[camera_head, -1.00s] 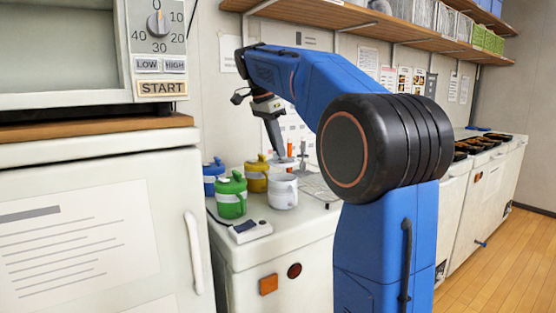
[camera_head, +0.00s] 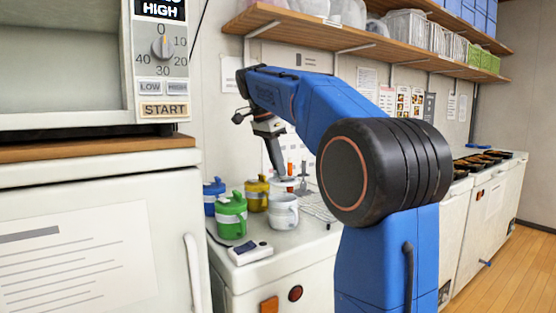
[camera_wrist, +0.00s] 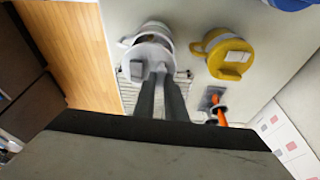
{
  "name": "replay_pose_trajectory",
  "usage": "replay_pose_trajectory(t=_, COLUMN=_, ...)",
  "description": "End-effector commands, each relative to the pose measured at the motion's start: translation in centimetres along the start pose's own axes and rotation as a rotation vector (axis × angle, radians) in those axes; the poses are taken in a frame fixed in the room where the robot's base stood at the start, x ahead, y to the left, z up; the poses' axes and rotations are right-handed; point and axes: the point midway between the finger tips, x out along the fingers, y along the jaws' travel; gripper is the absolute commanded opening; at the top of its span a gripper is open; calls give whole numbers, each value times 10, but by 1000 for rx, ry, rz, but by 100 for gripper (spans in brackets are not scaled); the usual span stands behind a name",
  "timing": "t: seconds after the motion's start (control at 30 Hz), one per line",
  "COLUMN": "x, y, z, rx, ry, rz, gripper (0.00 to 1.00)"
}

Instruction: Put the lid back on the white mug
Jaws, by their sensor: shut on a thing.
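The white mug (camera_head: 284,214) stands upright on the counter. My gripper (camera_head: 281,177) is over it, pointing down, and is shut on the pale lid (camera_head: 286,184). In the head view the lid is just above the mug's rim, with a small gap showing. In the wrist view my gripper (camera_wrist: 160,75) has its fingers together on the lid's knob. There the lid (camera_wrist: 146,56) covers much of the white mug (camera_wrist: 153,29), whose rim and handle show past the lid's far edge. The fingers hide part of the lid.
A green mug (camera_head: 231,217), a yellow mug (camera_head: 256,194) and a blue mug (camera_head: 213,195) stand close by on the left, lidded. A small white device (camera_head: 250,252) lies in front. An orange-handled tool (camera_wrist: 220,114) is beside the mug. A shelf (camera_head: 330,29) overhangs the counter.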

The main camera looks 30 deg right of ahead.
Motion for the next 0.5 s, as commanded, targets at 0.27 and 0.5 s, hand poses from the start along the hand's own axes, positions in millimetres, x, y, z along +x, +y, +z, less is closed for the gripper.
replay_pose_trajectory(t=0.27, x=22, y=0, z=7, rx=-1, ry=0, rz=0, gripper=0)
replay_pose_trajectory(t=0.5, x=34, y=0, z=11, rx=-1, ry=0, rz=0, gripper=0)
